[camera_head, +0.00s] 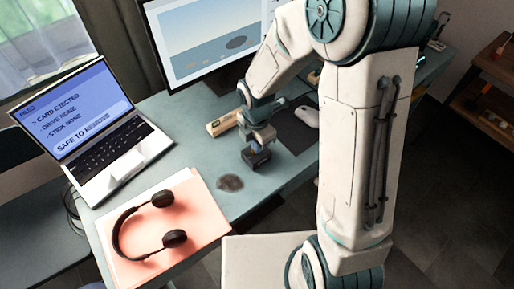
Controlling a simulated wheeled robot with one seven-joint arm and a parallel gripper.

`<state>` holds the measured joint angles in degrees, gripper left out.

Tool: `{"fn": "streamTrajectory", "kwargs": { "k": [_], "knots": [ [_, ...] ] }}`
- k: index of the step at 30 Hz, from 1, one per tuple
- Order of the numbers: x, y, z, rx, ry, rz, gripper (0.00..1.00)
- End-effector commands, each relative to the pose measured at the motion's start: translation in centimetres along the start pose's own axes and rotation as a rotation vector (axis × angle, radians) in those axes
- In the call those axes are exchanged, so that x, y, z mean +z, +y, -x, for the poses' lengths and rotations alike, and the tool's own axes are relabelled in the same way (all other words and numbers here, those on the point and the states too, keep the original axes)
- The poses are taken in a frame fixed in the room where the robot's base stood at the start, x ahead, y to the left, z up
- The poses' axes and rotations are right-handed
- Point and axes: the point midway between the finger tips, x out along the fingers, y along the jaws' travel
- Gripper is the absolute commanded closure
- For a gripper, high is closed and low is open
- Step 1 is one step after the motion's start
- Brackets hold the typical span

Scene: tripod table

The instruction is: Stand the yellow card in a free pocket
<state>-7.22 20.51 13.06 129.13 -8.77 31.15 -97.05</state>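My gripper (257,158) is low over the desk, just in front of the monitor, with its dark fingers pointing down. It is too small and dark to tell whether it is open or shut, or whether anything is between the fingers. I cannot make out a yellow card. A small pale tan, box-like object (221,124) lies on the desk behind and left of my gripper, partly hidden by my arm. I cannot tell whether it has pockets.
An open laptop (105,150) stands at the left. Black headphones (170,238) lie on pink folders (195,208) at the front. A monitor (205,40) stands behind. A white mouse (307,115) rests on a dark mat (292,137). A dark round patch (230,183) marks the desk (190,150).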

Motion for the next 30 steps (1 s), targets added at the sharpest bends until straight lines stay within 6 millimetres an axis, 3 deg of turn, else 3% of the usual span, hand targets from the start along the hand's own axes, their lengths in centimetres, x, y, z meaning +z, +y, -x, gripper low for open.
{"fn": "streamTrajectory", "kwargs": {
  "k": [8,14,30],
  "knots": [
    [0.0,0.1,1.2,0.003,0.000,0.000,1.00],
    [0.1,0.1,4.5,0.006,-0.003,-0.001,1.00],
    [2.2,-8.4,9.3,0.002,-0.003,-0.003,1.00]
  ]
}}
